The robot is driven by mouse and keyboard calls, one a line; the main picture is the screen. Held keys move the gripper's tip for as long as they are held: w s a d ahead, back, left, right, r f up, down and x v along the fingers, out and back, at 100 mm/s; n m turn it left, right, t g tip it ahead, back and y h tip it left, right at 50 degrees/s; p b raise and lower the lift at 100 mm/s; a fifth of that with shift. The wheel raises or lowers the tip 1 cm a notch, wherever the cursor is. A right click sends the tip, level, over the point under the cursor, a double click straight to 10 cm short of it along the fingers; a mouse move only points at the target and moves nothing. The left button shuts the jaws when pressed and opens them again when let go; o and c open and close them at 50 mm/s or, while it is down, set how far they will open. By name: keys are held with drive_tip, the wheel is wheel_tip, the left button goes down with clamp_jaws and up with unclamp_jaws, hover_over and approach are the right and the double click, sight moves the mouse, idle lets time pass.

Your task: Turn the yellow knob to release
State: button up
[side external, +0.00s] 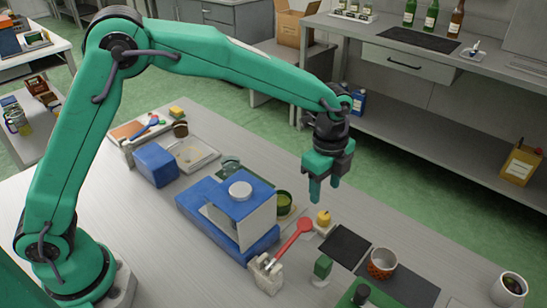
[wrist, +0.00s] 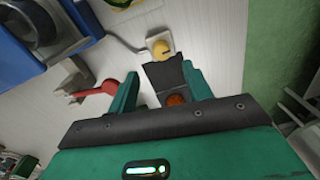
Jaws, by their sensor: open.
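The yellow knob (side external: 323,217) stands on a small pale base on the table, just right of the blue machine (side external: 205,205). In the wrist view, the yellow knob (wrist: 160,47) sits beyond my fingertips, near the top middle. My gripper (side external: 325,192) points down and is open and empty. It hangs above the table near the knob and looks apart from it. In the wrist view, my gripper (wrist: 160,72) shows its two green fingers spread, with the knob outside the gap between them.
A red-ended lever (side external: 303,226) stands just left of the knob. A coffee cup (side external: 509,288) stands at the front right. Bare table lies at the lower left.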

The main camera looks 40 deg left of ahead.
sight(325, 215)
drive_tip(key=shift+w+d+f, duration=0.1)
drive_tip(key=shift+d+f, duration=0.35)
drive_tip(key=shift+f, duration=0.15)
drive_tip(key=shift+w+f, duration=0.1)
drive_tip(key=shift+f, duration=3.65)
drive_tip(key=c, duration=1)
